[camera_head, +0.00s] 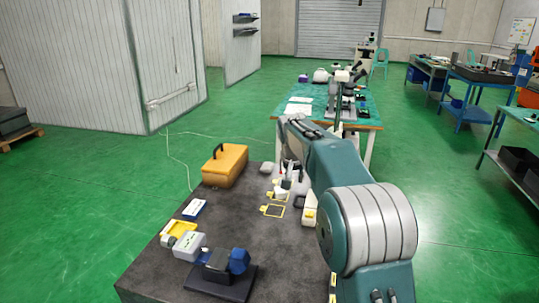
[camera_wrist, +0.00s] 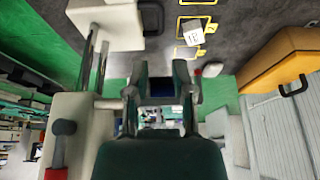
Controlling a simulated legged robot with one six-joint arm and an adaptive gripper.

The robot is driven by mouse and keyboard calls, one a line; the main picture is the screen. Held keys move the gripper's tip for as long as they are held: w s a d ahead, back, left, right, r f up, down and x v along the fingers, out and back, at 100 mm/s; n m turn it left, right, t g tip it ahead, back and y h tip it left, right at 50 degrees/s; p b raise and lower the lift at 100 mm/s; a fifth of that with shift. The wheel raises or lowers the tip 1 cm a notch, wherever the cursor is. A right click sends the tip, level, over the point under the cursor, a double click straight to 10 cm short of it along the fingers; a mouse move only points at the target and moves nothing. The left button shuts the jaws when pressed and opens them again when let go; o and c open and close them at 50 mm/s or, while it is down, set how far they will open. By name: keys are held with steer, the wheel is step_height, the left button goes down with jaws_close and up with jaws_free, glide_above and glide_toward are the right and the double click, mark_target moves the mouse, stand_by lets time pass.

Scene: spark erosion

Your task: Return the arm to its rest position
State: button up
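My teal and grey arm reaches forward from the lower right of the head view, over the right side of the dark table (camera_head: 150,271). In that view my gripper is mostly hidden behind the arm and small items. In the wrist view my gripper (camera_wrist: 160,72) shows its two fingers apart, with a gap between them. I see nothing held in the gap. A white block with a dark mark (camera_wrist: 194,34) lies on the table beyond the fingers, near yellow outlined frames (camera_wrist: 197,3).
A yellow-orange case (camera_head: 225,165) stands at the table's back left. A blue and grey device (camera_head: 222,265) and white boxes (camera_head: 189,245) sit at the front left. A green-topped bench (camera_head: 300,118) with a microscope (camera_head: 340,92) stands behind. Green floor is open left.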

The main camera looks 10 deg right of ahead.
steer(key=s+a+r+n, duration=0.1)
steer(key=s+r, duration=0.3)
steer(key=s, duration=0.6)
steer(key=s+r+n, duration=0.1)
steer(key=s+r, duration=0.3)
steer(key=s, duration=0.6)
steer(key=s+f+n, duration=0.1)
steer(key=s+f, duration=0.2)
steer(key=s, duration=0.8)
steer(key=s+a+f+n+t+y, duration=0.1)
steer(key=s+f, duration=0.3)
steer(key=s, duration=0.7)
steer(key=shift+a+f+y, duration=0.2)
steer(key=shift+y, duration=0.1)
steer(key=shift+s, duration=0.1)
